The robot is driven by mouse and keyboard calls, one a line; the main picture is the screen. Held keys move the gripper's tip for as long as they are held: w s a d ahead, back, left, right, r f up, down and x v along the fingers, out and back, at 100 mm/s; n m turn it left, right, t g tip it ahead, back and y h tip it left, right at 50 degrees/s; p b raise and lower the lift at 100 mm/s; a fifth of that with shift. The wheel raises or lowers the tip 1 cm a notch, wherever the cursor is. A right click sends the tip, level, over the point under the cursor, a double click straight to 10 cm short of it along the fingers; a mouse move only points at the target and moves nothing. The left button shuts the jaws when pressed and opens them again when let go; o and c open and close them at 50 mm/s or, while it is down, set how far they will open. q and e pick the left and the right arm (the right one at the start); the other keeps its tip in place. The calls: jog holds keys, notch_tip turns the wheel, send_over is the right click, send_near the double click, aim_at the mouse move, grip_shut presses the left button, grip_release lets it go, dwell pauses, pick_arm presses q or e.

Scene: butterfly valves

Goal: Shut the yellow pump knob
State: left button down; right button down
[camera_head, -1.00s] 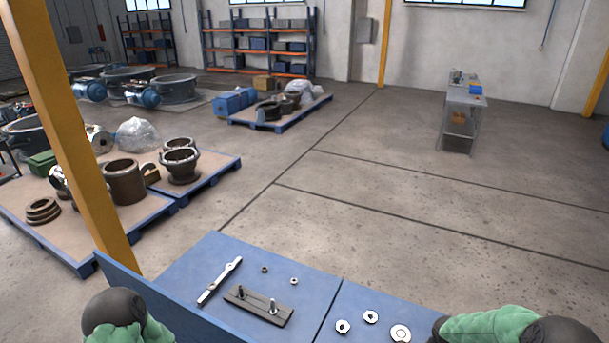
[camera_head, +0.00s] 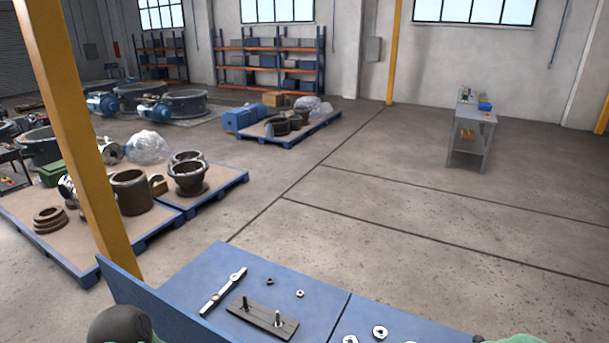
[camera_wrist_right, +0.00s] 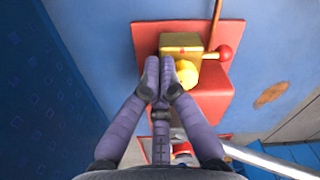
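The yellow knob (camera_wrist_right: 187,74) shows in the right wrist view, on the front of a yellow block (camera_wrist_right: 182,40) fixed to a red base (camera_wrist_right: 205,105). My right gripper (camera_wrist_right: 159,76) has its fingertips drawn together just left of the knob. The right fingertip overlaps the knob's left edge in the picture. I cannot tell whether it touches. Nothing shows held between the fingers. My left gripper is not in view. The pump knob does not show in the head view.
A lever with a red ball (camera_wrist_right: 225,52) sticks out right of the block. A grey bar (camera_wrist_right: 265,160) crosses below. In the head view, a blue bench (camera_head: 320,290) carries a wrench (camera_head: 223,290), a plate with studs (camera_head: 262,318) and loose nuts. A yellow post (camera_head: 85,160) stands left.

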jog(key=shift+w+d, duration=0.15)
jog(key=shift+d, duration=0.1)
dwell(0.8)
jog(key=shift+w+r+b, duration=0.15)
jog(key=shift+w+b, duration=0.4)
jog(key=shift+b, duration=0.95)
jog(key=shift+w+r+b, duration=0.1)
jog(key=shift+w+b, duration=0.5)
jog(key=shift+b, duration=0.7)
jog(key=shift+s+a+r+p, duration=0.15)
jog(key=shift+r+p, duration=0.1)
jog(key=shift+r, duration=0.7)
jog(key=shift+a+r+p, duration=0.15)
jog(key=shift+r+p, duration=0.15)
jog(key=shift+r, duration=0.6)
jog(key=shift+s+a+r+p, duration=0.15)
jog(key=shift+r+p, duration=0.1)
jog(key=shift+r, duration=0.7)
jog(key=shift+w, duration=0.1)
